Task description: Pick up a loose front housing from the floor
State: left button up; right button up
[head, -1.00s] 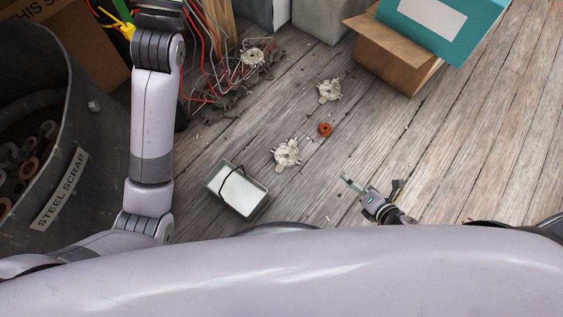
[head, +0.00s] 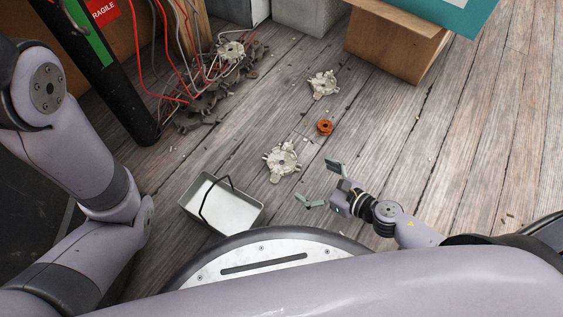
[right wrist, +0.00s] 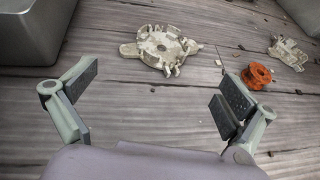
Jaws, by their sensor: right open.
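Three pale, cast front housings lie loose on the floor in the head view. The nearest front housing (head: 282,161) is left of centre, a second (head: 322,85) is farther back, and a third (head: 231,52) lies by the wires. My right gripper (head: 318,185) is open and empty, low and just right of the nearest housing, not touching it. In the right wrist view that housing (right wrist: 160,48) lies flat beyond and between the spread fingers (right wrist: 158,95). Another housing (right wrist: 289,52) is at the right. My left arm shows at the left, but its gripper is out of view.
An orange coil (head: 325,127) lies between the two nearer housings. A metal tray with a black handle (head: 252,218) stands left of the nearest one. Wires and dark debris (head: 200,105) lie at the back left, a cardboard box (head: 395,48) at the back. The right-hand floor is clear.

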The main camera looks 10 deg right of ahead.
jog(key=b, duration=0.1)
send_near(273, 157)
jog(key=b+x, duration=0.2)
jog(key=x, duration=0.3)
jog(key=shift+w, duration=0.15)
jog(key=shift+c, duration=0.4)
jog(key=c, duration=1.5)
